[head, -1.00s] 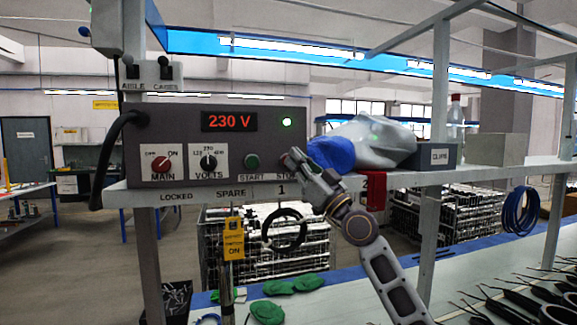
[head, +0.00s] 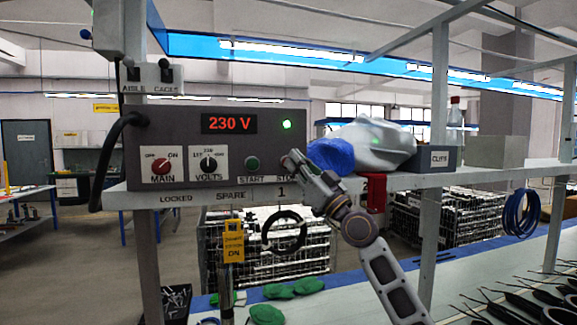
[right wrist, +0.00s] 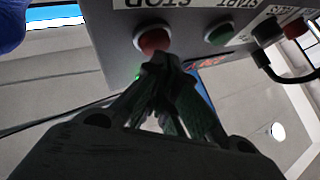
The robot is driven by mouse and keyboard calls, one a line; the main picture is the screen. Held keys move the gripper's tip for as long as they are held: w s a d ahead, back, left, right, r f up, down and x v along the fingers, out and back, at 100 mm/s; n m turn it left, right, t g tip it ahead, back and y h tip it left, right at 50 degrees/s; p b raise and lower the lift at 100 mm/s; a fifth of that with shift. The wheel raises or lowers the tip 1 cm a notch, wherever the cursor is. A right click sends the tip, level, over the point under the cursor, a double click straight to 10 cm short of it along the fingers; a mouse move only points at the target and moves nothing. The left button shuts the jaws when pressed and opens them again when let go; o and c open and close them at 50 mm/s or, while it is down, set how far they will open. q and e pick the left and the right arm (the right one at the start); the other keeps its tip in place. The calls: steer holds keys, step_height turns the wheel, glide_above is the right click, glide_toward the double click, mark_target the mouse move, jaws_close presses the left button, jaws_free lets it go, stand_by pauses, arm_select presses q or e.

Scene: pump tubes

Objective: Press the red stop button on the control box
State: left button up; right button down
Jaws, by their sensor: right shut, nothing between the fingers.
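The grey control box (head: 190,128) stands on the shelf in the head view. Its display (head: 229,122) reads 230 V and a green lamp (head: 287,125) is lit. The red stop button (right wrist: 152,40) shows in the right wrist view beside the STOP label. My right gripper (head: 292,160) is shut and empty, its fingertips at the stop button, largely hiding it in the head view. In the right wrist view the closed fingertips (right wrist: 160,62) overlap the button's lower edge; whether they touch it I cannot tell. My left gripper is not in view.
The green start button (head: 252,163), volts knob (head: 209,163) and red main knob (head: 161,165) are left of the stop button. A blue and grey bundle (head: 372,143) and a clips box (head: 437,158) sit on the shelf to the right. A red tag (head: 376,194) hangs below.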

steer(key=shift+w+a+b, duration=0.15)
steer(key=shift+w+b, duration=0.35)
steer(key=shift+b, duration=0.3)
stand_by(1.5)
steer(key=shift+s, duration=0.15)
stand_by(0.3)
steer(key=shift+s+d+p, duration=0.3)
steer(key=shift+s+p, duration=0.55)
steer(key=s+p, duration=0.1)
steer(key=s+d+p, duration=0.1)
steer(key=s, duration=0.1)
steer(key=s+p, duration=0.1)
steer(key=shift+s+d, duration=0.3)
steer(key=shift+s, duration=0.1)
stand_by(0.4)
steer(key=shift+f, duration=0.15)
stand_by(0.4)
